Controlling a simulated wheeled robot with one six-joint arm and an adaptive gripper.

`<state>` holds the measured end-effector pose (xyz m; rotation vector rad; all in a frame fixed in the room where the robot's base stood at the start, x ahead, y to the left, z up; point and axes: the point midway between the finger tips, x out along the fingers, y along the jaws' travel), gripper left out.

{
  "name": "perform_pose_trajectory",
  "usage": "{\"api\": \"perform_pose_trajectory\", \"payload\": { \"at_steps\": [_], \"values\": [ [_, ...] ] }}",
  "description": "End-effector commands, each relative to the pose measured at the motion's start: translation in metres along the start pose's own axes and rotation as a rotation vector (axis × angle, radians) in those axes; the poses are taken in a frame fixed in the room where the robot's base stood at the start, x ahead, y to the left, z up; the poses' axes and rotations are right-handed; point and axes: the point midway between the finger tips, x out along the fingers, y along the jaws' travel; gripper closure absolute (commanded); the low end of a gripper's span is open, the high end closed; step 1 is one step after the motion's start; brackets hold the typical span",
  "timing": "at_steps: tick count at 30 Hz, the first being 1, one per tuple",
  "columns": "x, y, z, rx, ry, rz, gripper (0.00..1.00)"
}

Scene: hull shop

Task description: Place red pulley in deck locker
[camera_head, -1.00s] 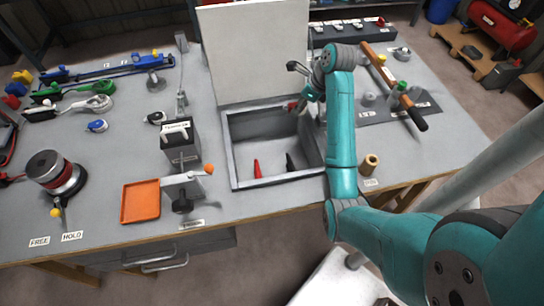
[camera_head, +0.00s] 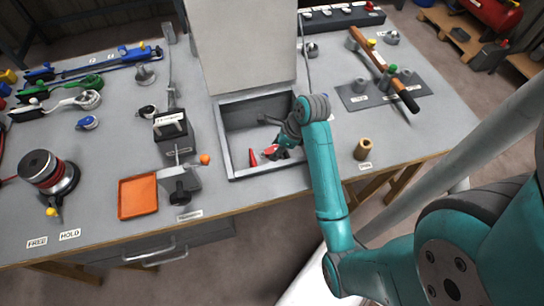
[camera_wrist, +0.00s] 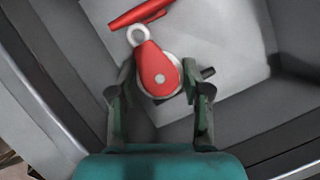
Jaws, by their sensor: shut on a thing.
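The red pulley (camera_wrist: 157,62), with a pale ring at one end and a pale wheel, is between the fingers of my gripper (camera_wrist: 158,90). In the head view the pulley (camera_head: 271,151) shows small and partly covered by my gripper (camera_head: 280,146). My gripper is shut on it and is down inside the deck locker (camera_head: 228,150), an open grey box set in the bench. A red tapered tool (camera_head: 253,158) lies on the locker floor left of the pulley; it also shows in the wrist view (camera_wrist: 140,14). I cannot tell whether the pulley touches the floor.
The locker's pale lid (camera_head: 245,50) stands raised at the back. A dark peg-like end (camera_wrist: 207,72) shows beside the right finger. A black-topped block (camera_head: 171,125) and an orange tray (camera_head: 138,197) are left of the locker. A brass cylinder (camera_head: 363,149) stands to its right.

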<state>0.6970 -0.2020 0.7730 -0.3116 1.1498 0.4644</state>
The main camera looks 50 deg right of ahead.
Motion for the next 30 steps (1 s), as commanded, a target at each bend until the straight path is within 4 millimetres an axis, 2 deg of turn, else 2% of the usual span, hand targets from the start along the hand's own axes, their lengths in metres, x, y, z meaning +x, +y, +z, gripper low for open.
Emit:
{"api": "perform_pose_trajectory", "payload": {
  "at_steps": [4, 11, 18, 30],
  "values": [
    [0.024, 0.0, -0.01, 0.002, 0.001, 0.002, 0.87],
    [0.039, -0.001, -0.016, 0.001, 0.0, 0.0, 0.87],
    [0.066, 0.0, -0.027, 0.001, 0.0, 0.001, 0.87],
    [0.071, -0.001, -0.029, 0.001, 0.0, 0.0, 0.87]
  ]
}}
